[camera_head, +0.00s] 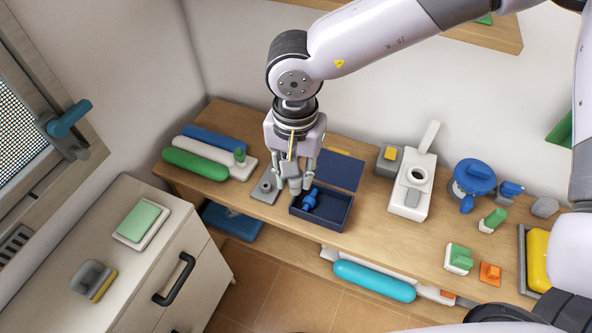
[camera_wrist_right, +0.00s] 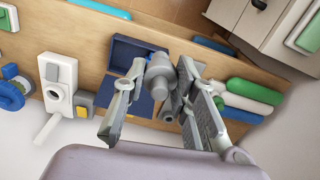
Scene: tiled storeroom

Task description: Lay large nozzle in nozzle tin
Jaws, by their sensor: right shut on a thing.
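My right gripper (camera_head: 294,187) is shut on a grey nozzle, the large nozzle (camera_wrist_right: 160,74), which lies between its two fingers in the right wrist view. In the head view the nozzle hangs at the left end of the nozzle tin (camera_head: 316,225), a dark blue open box; I cannot tell whether they touch. A blue nozzle (camera_head: 311,199) lies inside the tin. The tin's flat lid (camera_head: 340,171) lies open behind it. In the right wrist view the tin (camera_wrist_right: 124,50) is partly hidden by the gripper and nozzle. My left gripper is not in view.
A grey plate with a ring (camera_head: 266,187) stands left of the tin. Green and blue rolls (camera_head: 196,163) lie farther left on the bench (camera_head: 380,243). A white device (camera_head: 411,192) and a blue round item (camera_head: 474,177) stand to the right.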

